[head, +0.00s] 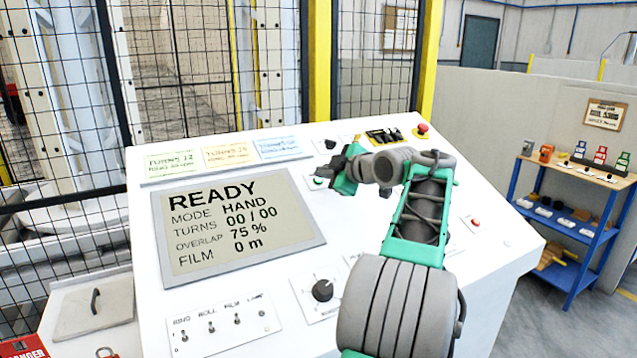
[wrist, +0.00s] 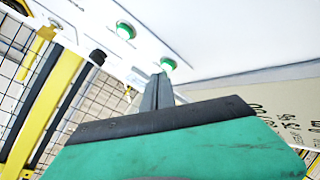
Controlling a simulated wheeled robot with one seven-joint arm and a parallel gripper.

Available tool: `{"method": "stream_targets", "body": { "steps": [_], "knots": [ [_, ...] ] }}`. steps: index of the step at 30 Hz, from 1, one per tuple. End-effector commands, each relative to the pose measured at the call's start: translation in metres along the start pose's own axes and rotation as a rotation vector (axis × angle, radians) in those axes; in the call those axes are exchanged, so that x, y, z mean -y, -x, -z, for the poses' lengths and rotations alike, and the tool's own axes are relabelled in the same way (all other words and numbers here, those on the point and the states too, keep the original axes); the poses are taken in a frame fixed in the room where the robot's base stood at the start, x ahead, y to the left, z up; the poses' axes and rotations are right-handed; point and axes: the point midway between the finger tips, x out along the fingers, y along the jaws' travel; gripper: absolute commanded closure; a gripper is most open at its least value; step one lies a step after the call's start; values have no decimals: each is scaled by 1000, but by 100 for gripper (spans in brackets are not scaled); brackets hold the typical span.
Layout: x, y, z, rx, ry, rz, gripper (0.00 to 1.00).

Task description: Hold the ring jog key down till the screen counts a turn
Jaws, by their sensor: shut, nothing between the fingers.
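The screen (head: 236,228) reads READY, MODE HAND, TURNS 00 / 00, OVERLAP 75 %, FILM 0 m. My gripper (head: 325,173) is over the upper middle of the white panel, right of the screen. A green button (head: 318,183) shows just below its tips. In the wrist view my gripper's shut, empty fingers (wrist: 158,88) point at a green button (wrist: 168,64) with a pale collar. Their tips overlap its near edge; I cannot tell whether they touch it. A second green button (wrist: 125,30) is farther off. No readable label shows which is the ring jog key.
Toggle switches (head: 211,327) marked RING, ROLL and FILM sit below the screen, near a black knob (head: 323,290). A red mushroom button (head: 422,129) is at the panel's far edge, a red button (head: 476,222) at right. Mesh fence (head: 180,60) stands behind.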

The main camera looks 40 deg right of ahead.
Motion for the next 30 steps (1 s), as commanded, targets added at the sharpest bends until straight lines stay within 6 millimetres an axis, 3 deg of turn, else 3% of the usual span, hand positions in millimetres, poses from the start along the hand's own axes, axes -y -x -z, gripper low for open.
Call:
{"method": "stream_targets", "body": {
  "steps": [30],
  "knots": [
    [5,-7,-5,0,0,0,100]
  ]
}}
